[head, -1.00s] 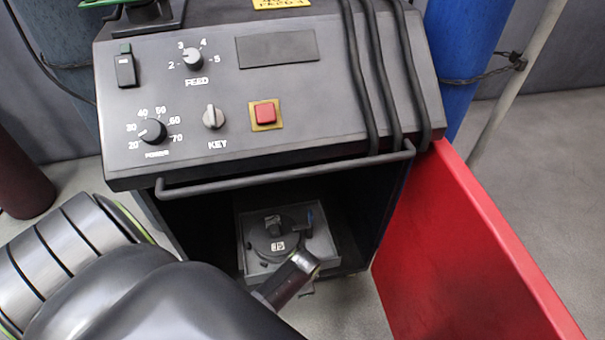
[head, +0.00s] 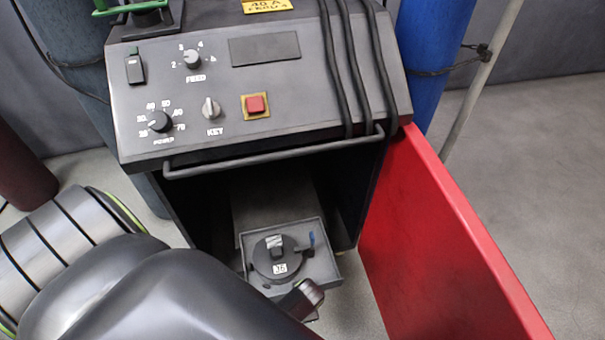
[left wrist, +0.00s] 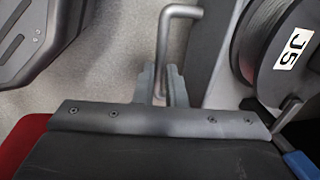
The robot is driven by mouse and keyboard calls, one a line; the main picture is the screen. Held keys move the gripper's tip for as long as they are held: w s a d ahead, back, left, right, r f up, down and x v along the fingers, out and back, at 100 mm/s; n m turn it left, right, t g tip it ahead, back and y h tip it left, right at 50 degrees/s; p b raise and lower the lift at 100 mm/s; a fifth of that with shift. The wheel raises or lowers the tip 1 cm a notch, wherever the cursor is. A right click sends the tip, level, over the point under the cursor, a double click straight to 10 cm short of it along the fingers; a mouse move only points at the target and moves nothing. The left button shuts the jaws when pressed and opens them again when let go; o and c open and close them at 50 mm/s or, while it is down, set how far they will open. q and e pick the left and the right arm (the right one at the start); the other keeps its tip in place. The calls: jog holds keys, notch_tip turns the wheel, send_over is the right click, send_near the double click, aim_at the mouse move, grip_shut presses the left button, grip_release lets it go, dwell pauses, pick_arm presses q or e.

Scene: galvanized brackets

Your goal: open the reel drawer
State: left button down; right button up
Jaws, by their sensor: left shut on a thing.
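The reel drawer (head: 325,268) is a shallow grey tray at the bottom of the black machine. It stands pulled out of the dark opening. A dark round wire reel (head: 268,262) with a white label lies in it; the reel also shows in the left wrist view (left wrist: 262,50). My left gripper (head: 308,294) is low at the drawer's front. In the left wrist view my left gripper (left wrist: 160,86) is shut on the bent grey metal handle (left wrist: 163,42). In the head view the arm and gripper hide the handle. My right gripper is not in view.
An open red door panel (head: 435,245) stands to the right of the drawer. A black bar (head: 270,154) runs across the machine below its control panel (head: 215,100). Blue (head: 425,60) and dark red (head: 22,175) cylinders stand at the sides. Grey floor is clear in front.

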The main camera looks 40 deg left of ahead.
pick_arm(q)
jog(key=shift+s+d, duration=0.1)
jog(key=shift+d, duration=0.05)
jog(key=c, duration=1.5)
grip_release()
jog(key=shift+r, duration=0.1)
jog(key=r+p, duration=0.5)
jog(key=p, duration=0.1)
jog(key=s+d+r+p, duration=0.1)
jog(key=r+p, duration=0.5)
jog(key=s+d+r+p, duration=0.1)
jog(key=r+p, duration=0.5)
jog(key=shift+d, duration=0.15)
jog(key=shift+f, duration=0.1)
